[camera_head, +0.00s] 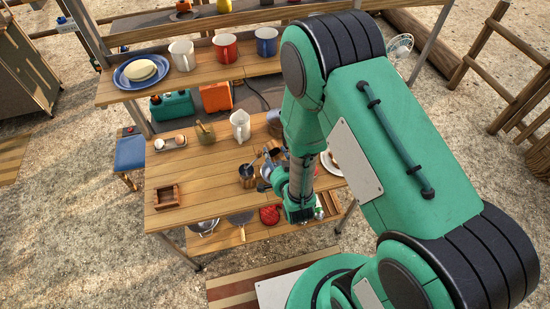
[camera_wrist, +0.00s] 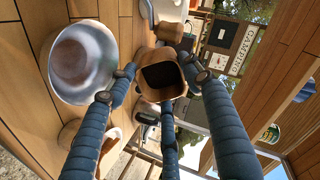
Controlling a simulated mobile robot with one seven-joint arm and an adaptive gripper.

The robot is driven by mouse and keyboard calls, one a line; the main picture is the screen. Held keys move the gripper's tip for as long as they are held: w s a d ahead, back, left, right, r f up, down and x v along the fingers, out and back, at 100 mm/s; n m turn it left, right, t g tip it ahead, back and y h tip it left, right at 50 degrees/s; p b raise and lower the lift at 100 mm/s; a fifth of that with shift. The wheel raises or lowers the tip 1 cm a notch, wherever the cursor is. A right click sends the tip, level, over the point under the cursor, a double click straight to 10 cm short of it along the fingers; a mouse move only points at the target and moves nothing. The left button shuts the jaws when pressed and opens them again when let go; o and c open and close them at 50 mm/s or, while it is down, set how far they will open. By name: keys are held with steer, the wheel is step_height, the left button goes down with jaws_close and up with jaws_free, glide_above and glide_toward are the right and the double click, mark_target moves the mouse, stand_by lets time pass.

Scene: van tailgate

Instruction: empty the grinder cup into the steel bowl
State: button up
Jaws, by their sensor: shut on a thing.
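The grinder cup (camera_wrist: 151,54), a brown, wood-coloured cup with a dark interior, is in the middle of the wrist view with its mouth towards the camera. My gripper (camera_wrist: 161,79) has its blue-wrapped fingers closed around it. The steel bowl (camera_wrist: 83,62) is left of the cup in the wrist view, on the wooden table, apart from the cup. Its inside is shiny with a brownish centre; I cannot tell whether that is contents or reflection. In the head view my gripper (camera_head: 266,178) is low over the table's right part, and my arm hides the cup and probably the bowl.
A dark metal pot with utensils (camera_head: 247,177) stands just left of my gripper. A small wooden box (camera_head: 166,197) is at the left. The table's left middle is clear.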

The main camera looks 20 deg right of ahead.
steer(key=shift+s+f+t+b, duration=0.2)
steer(key=shift+t+b, duration=0.55)
steer(key=shift+b, duration=1.5)
steer(key=shift+s+f+t+b, duration=0.1)
steer(key=shift+f+t+b, duration=0.4)
steer(key=shift+b, duration=1.8)
steer(key=shift+s+f+t+b, duration=0.15)
steer(key=shift+t+b, duration=0.8)
steer(key=shift+b, duration=1.3)
steer(key=shift+s+r+t+b, duration=0.15)
steer(key=shift+t+b, duration=0.25)
steer(key=shift+b, duration=0.95)
steer(key=shift+w+r+p, duration=0.3)
steer(key=shift+w+p, duration=0.05)
steer(key=shift+p, duration=0.95)
steer(key=p, duration=0.5)
steer(key=shift+w+a+r, duration=0.1)
steer(key=shift+w, duration=0.3)
steer(key=p, duration=0.2)
steer(key=shift+p, duration=0.3)
steer(key=p, duration=0.4)
steer(key=shift+s, duration=0.2)
